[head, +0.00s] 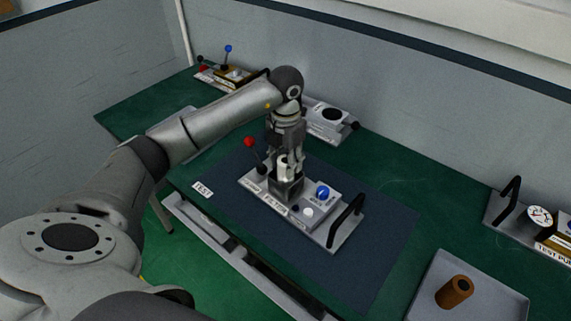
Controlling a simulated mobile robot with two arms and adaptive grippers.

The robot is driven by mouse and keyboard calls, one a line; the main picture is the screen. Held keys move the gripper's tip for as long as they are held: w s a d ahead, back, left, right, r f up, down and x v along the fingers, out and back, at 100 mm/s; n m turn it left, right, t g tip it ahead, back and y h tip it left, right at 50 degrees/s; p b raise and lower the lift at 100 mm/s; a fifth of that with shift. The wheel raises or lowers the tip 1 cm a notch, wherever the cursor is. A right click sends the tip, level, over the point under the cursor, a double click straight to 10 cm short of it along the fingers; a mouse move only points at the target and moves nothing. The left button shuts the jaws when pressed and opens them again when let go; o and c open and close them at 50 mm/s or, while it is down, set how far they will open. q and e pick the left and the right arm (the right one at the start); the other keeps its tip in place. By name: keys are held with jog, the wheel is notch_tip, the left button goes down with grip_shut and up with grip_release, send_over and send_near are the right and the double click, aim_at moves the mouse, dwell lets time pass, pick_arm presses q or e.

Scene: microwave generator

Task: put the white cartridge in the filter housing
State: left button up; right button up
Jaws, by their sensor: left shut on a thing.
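My left gripper (284,158) points down over the filter unit and is shut on the white cartridge (283,168), which shows only in part between the fingers. Just below is the dark, box-like filter housing (288,190) on a light grey base plate labelled FILTER. The cartridge is upright and at the housing's top; I cannot tell whether its lower end is inside or just above. My right gripper is not in view.
The base plate (334,240) carries a red-knobbed lever (249,142), a blue knob (323,192) and a black handle (346,219). It stands on a dark blue mat (385,235).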

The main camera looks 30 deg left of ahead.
pick_arm(q)
notch_tip(320, 180, down, 2)
jog(key=shift+d, duration=0.1)
jog(key=shift+f, duration=0.25)
jog(key=o, duration=1)
jog(key=shift+r, duration=0.1)
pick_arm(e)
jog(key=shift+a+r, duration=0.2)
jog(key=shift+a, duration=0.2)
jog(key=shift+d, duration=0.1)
